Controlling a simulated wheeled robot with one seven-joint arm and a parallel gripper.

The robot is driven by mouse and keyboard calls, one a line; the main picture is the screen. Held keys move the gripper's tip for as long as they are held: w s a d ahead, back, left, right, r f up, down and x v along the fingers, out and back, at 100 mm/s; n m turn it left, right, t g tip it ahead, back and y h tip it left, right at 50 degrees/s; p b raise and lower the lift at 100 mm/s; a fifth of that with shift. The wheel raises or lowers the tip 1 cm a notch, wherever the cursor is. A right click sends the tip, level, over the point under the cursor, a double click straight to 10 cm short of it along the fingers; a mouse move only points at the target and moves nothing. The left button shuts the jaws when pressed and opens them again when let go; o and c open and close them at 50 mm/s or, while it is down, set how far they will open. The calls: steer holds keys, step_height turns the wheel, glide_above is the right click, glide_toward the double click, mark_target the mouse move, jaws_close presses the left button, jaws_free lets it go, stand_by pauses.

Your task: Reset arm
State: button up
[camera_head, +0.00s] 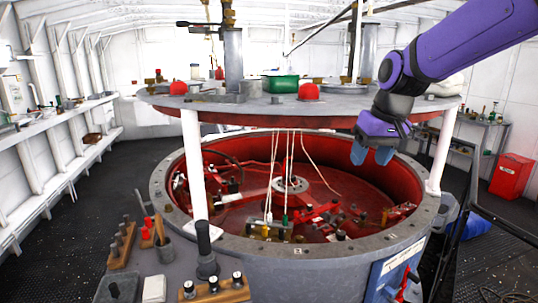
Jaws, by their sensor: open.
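My arm is purple and black and reaches in from the upper right. My gripper (372,155) hangs at its end with two blue-grey fingertips pointing down. It is open, with a small gap between the fingertips, and I see nothing held in it.
A wooden rack (215,292) is at the front. A red bin (511,175) and a dark railing (500,225) are at right. Dark floor is clear at left.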

steer(key=s+d+m+t, duration=0.1)
steer(key=s+d, duration=0.3)
steer(key=s, duration=0.8)
steer(key=s+d+m+t+h, duration=0.1)
steer(key=s+d, duration=0.3)
steer(key=s, duration=0.9)
steer(key=shift+d+r+h, duration=0.25)
steer(key=shift+r+h, duration=0.05)
steer(key=shift+r, duration=0.15)
